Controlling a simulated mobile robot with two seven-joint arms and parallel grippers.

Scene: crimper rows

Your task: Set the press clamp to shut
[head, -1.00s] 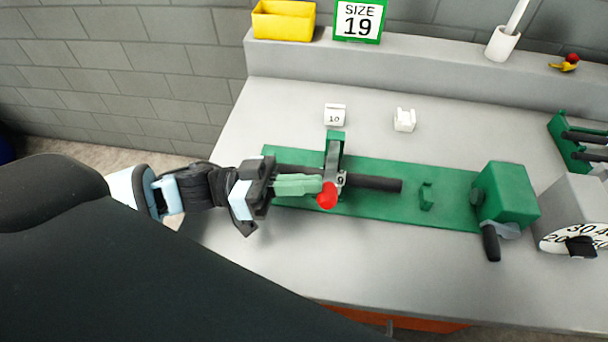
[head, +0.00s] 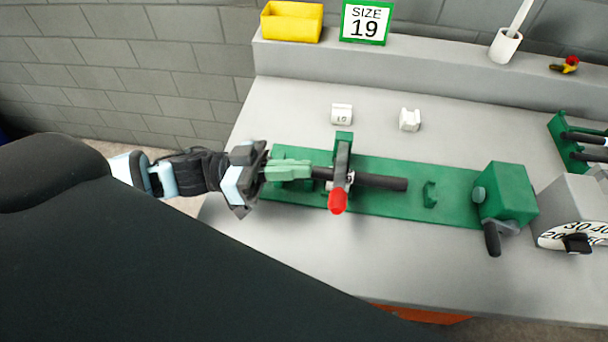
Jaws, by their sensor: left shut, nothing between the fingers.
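The press clamp sits on a long green base plate (head: 390,205) on the grey bench. It has a green upright, a grey lever arm (head: 342,160) and a red grip (head: 337,201) that points toward the bench's front edge. The lever crosses over a dark rod (head: 380,182), which lies along the plate. A white numbered piece under the lever is partly hidden. My left gripper (head: 308,170) is shut and empty, its pale green fingers just left of the lever, apparently apart from it. My right gripper is not in view.
A green block (head: 508,192) with a black handle (head: 491,239) stands at the plate's right end, beside a dial (head: 575,240). Two white pieces (head: 341,114) (head: 410,119) lie behind the plate. A yellow bin (head: 291,21) and a "SIZE 19" sign (head: 365,22) stand on the back ledge.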

